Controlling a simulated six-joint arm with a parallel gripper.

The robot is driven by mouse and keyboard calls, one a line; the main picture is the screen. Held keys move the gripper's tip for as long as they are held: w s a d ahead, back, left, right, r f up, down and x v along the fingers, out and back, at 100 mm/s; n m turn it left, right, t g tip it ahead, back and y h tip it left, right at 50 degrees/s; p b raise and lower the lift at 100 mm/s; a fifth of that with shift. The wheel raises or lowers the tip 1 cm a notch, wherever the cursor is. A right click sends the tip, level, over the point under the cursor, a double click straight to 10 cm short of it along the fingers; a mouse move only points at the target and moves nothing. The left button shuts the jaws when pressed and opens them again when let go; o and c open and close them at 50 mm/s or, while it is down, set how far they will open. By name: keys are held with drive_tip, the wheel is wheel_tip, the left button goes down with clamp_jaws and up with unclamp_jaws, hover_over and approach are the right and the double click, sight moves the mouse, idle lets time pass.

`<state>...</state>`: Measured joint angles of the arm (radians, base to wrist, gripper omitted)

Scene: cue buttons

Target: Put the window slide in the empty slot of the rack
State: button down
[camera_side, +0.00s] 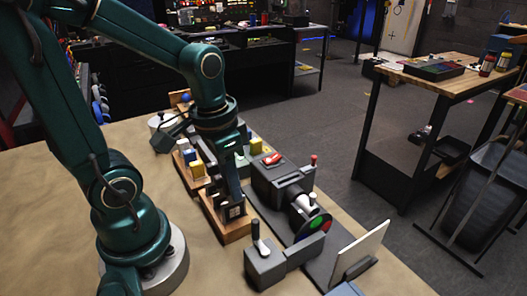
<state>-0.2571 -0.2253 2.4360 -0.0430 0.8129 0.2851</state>
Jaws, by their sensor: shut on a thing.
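My gripper (233,190) points down over the near end of the wooden rack (236,231). It is shut on a small dark slide with a pale, pane-like mark, which looks like the window slide (236,212). The slide is low at the rack's near end; I cannot tell whether it is seated in a slot or just above it. Other slides stand farther back in the rack, among them a yellow-marked one (197,169). My gripper and arm hide part of the rack, and the empty slot cannot be made out.
Right of the rack stands a dark projector-like device (283,182) with a red piece on top and a red-green disc (314,229). A grey box with a lever (265,266) and a white panel (360,250) are nearer. The sandy tabletop (50,215) is clear at left.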

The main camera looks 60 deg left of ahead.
drive_tip(key=shift+f, duration=0.8)
idle(0.6)
drive_tip(key=c, duration=0.6)
unclamp_jaws()
drive_tip(key=shift+r, duration=3.5)
drive_tip(key=shift+d+r, duration=0.2)
drive_tip(key=shift+s+d+r+t, duration=0.1)
drive_tip(key=shift+s+d+t, duration=0.15)
drive_tip(key=shift+d+t, duration=0.4)
drive_tip(key=shift+s+d+r+t, duration=0.1)
drive_tip(key=shift+s+d+t, duration=0.2)
drive_tip(key=shift+d+t, duration=0.35)
drive_tip(key=shift+s+d+r+t, duration=0.1)
drive_tip(key=shift+s+d+t, duration=0.25)
drive_tip(key=shift+t, duration=0.45)
